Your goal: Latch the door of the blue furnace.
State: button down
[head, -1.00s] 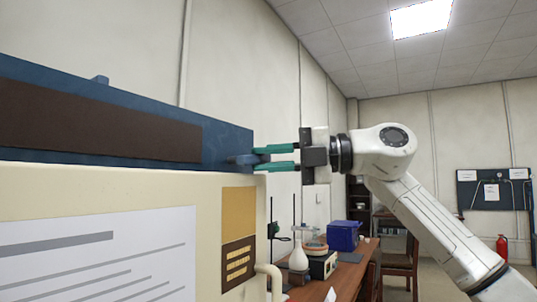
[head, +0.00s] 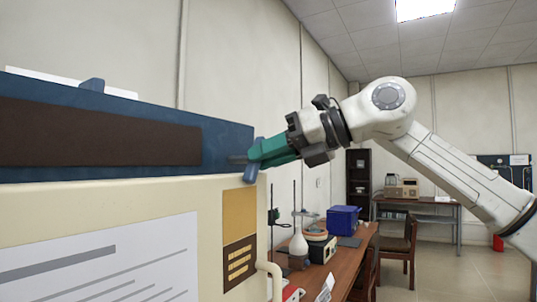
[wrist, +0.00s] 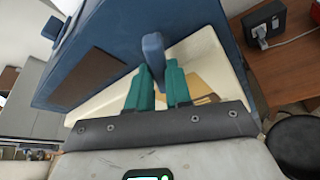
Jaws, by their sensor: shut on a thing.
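The blue furnace (head: 223,145) fills the left of the head view. Its blue front carries a dark brown panel, and a cream lower part lies below. A small blue latch handle (head: 249,174) sticks out at its right edge and slants downward. My gripper (head: 258,154), with green fingers, comes from the upper right and is shut on this handle. In the wrist view, the handle (wrist: 153,48) rises between the two fingers (wrist: 158,72). The handle's pivot and any catch behind it are hidden.
A wooden bench (head: 340,265) to the right holds a flask (head: 298,243), a blue bin (head: 343,219) and small equipment. A chair (head: 398,247) stands beyond it. A dark stool (wrist: 296,143) shows in the wrist view. The floor at right is clear.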

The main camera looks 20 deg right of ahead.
jog(key=n+h, duration=0.1)
jog(key=n, duration=0.1)
jog(key=n+t+h+b, duration=0.1)
jog(key=shift+s+a+n, duration=0.15)
jog(key=shift+n, duration=0.25)
dwell(0.6)
jog(key=c, duration=1)
grip_release()
jog(key=shift+c, duration=0.2)
jog(key=b+v, duration=0.2)
jog(key=v, duration=0.8)
jog(key=shift+s, duration=0.4)
jog(key=shift+r, duration=0.15)
